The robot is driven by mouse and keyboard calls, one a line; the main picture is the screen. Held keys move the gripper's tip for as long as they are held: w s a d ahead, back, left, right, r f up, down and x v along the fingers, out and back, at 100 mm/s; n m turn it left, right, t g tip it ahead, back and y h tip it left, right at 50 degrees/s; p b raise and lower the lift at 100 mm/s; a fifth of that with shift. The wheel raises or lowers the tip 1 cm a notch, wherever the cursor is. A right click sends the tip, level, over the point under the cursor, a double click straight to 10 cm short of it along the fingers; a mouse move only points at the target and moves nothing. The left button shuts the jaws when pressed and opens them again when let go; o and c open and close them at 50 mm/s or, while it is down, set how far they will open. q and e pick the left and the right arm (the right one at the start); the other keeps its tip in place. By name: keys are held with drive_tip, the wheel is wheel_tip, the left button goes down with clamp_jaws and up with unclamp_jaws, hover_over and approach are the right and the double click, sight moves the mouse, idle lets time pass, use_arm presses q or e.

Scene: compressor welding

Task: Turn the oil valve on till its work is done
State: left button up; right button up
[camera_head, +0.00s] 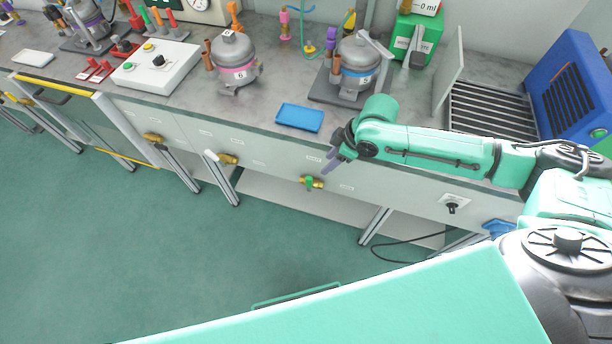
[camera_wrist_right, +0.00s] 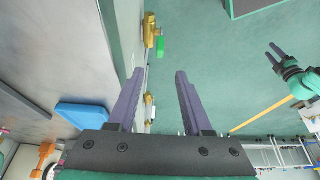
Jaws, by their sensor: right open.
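Brass valves sit along the front panel of the bench. One has a green handle (camera_head: 312,182), one a white handle (camera_head: 222,157) and one a yellow handle (camera_head: 153,138). I cannot tell from any label which is the oil valve. My right gripper (camera_head: 332,158) is open and empty, above and to the right of the green-handled valve, apart from it. In the right wrist view, the green-handled valve (camera_wrist_right: 153,34) lies beyond the open fingers (camera_wrist_right: 160,73), and another brass valve (camera_wrist_right: 149,101) shows between them. My left gripper (camera_wrist_right: 277,56) shows open at the right, away from the bench.
A blue tray (camera_head: 300,117) lies near the bench's front edge. Compressors (camera_head: 234,62) (camera_head: 357,68), a control box (camera_head: 157,66) and a blue machine (camera_head: 572,92) stand on the bench. A black knob (camera_head: 452,206) is on the panel at right. The floor in front is clear.

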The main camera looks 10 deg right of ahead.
sight(311, 178)
drive_tip(key=x, duration=1.4)
drive_tip(key=shift+a+f, duration=0.2)
clamp_jaws()
drive_tip(key=shift+r, duration=0.1)
idle(0.5)
